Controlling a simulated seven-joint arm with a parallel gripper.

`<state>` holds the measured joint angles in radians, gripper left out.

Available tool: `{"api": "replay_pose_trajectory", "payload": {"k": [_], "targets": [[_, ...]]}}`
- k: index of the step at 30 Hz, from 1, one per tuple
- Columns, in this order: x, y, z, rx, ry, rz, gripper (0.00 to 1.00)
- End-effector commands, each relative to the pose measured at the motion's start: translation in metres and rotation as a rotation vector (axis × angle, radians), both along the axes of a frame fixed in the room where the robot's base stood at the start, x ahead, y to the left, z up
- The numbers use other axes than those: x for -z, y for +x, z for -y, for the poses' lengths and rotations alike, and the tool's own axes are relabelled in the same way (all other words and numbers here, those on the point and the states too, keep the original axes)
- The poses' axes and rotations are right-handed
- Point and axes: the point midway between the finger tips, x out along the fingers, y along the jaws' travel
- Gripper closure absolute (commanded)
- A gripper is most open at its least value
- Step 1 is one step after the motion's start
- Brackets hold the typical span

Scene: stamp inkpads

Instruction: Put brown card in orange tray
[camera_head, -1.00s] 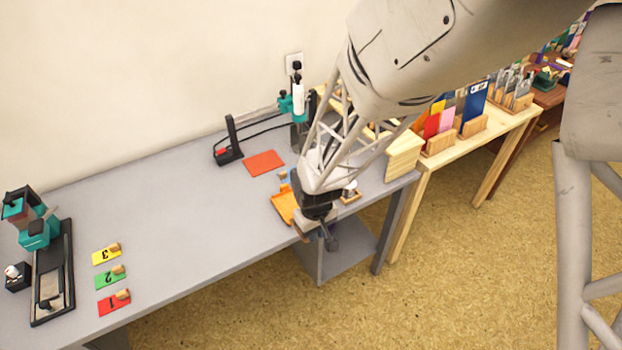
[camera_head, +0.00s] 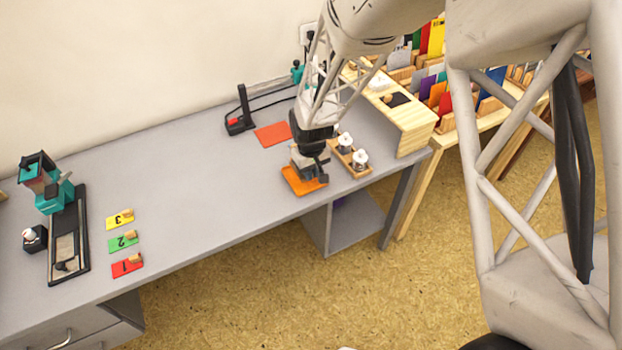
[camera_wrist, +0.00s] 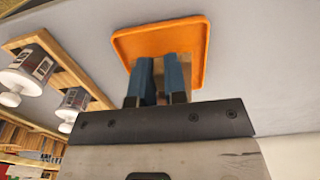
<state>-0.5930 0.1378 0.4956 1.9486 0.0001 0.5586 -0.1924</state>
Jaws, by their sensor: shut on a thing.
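The orange tray (camera_head: 296,187) lies on the grey table near its front edge, and its raised rim shows in the wrist view (camera_wrist: 202,40). My gripper (camera_head: 309,174) is over the tray and points down. In the wrist view its two blue fingers (camera_wrist: 160,68) stand close together in front of the tray floor. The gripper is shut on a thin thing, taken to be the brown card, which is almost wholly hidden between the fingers. I cannot tell whether it touches the tray.
A wooden holder with two white-topped stamps (camera_head: 352,158) stands close right of the tray. A red-orange mat (camera_head: 272,134) lies behind. Numbered cards (camera_head: 123,241) and a teal stamping machine (camera_head: 60,200) are at the left. The table's middle is clear.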

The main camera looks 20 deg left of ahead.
Motion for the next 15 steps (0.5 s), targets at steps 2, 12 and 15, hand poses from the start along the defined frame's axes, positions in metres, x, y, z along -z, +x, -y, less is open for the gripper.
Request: {"api": "replay_pose_trajectory", "payload": {"k": [2,12,15], "targets": [[0.000,0.001,0.000,0.000,0.000,0.000,1.00],[0.003,0.000,0.000,0.000,-0.001,-0.001,1.00],[0.011,0.000,0.000,0.000,-0.001,-0.003,1.00]]}}
